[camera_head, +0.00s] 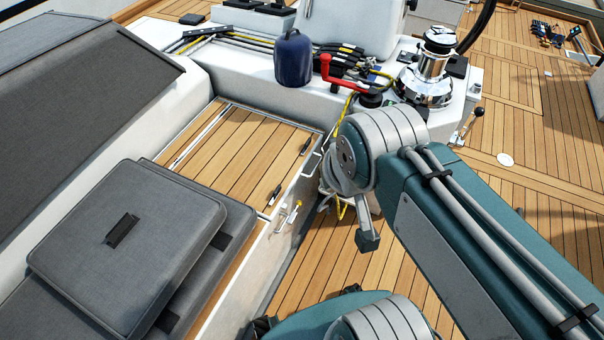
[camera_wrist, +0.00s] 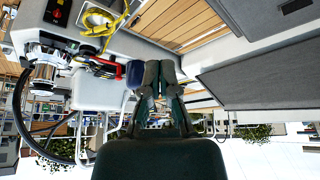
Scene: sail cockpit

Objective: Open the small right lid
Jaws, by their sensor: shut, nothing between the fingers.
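A slatted teak lid panel (camera_head: 235,150) lies flat and shut in the bench top, in the middle of the head view. Two small dark fittings, an upper one (camera_head: 306,145) and a lower one (camera_head: 273,196), sit near its right edge. I cannot tell separate lids apart on it. Teak slats (camera_wrist: 185,20) show at the top of the wrist view, which looks upside down. My gripper (camera_wrist: 160,64) is shut and empty, its fingers side by side, apart from the teak. In the head view it cannot be made out; my arm's joint stands right of the panel.
Grey cushions (camera_head: 130,235) lie stacked left of the panel. A dark blue bag (camera_head: 293,58), a red winch handle (camera_head: 340,72), ropes and a chrome winch (camera_head: 428,75) stand behind. A brass-coloured fitting (camera_head: 292,213) juts from the bench side.

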